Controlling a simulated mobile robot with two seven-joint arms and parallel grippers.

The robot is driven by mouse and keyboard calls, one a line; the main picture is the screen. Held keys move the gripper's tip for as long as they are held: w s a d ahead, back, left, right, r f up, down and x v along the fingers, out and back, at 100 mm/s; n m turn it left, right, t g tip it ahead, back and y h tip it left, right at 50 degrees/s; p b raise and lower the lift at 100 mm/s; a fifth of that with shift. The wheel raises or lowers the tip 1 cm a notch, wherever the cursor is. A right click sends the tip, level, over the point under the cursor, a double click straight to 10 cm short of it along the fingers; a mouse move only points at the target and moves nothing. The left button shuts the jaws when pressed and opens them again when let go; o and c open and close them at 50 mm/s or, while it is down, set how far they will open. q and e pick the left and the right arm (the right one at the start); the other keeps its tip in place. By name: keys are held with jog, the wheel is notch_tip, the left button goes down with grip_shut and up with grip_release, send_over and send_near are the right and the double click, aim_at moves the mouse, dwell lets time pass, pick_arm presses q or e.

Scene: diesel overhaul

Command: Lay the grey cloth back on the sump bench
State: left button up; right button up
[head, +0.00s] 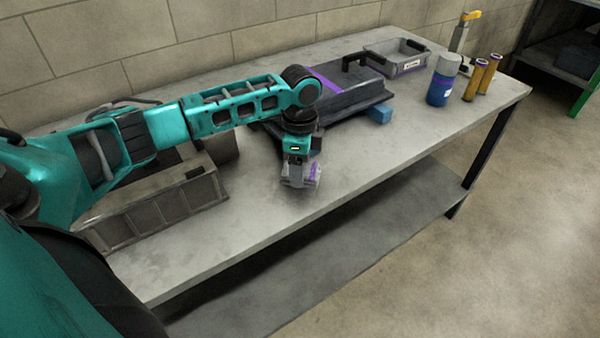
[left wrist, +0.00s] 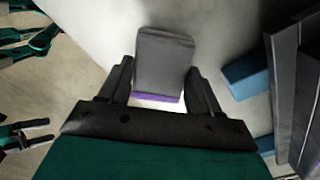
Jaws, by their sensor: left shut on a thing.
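My left gripper (head: 299,182) is low over the bench (head: 235,228), in front of the dark cover. It is shut on the grey cloth, a small folded grey pad with a purple edge. In the left wrist view the cloth (left wrist: 164,62) sits between the two dark fingers (left wrist: 163,88), its purple edge toward the palm. In the head view the cloth is partly hidden by the gripper. I cannot tell whether its underside touches the bench top.
A dark cover (head: 335,98) with a purple stripe and a blue block (head: 379,114) lie behind the gripper. A grey ribbed part (head: 160,205) is at left. A grey bin (head: 395,60), a blue bottle (head: 441,83) and yellow cylinders (head: 475,80) stand farther right. The front strip is clear.

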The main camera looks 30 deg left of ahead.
pick_arm(q)
jog(key=shift+f, duration=1.1)
jog(key=o, duration=1)
jog(key=shift+f, duration=0.15)
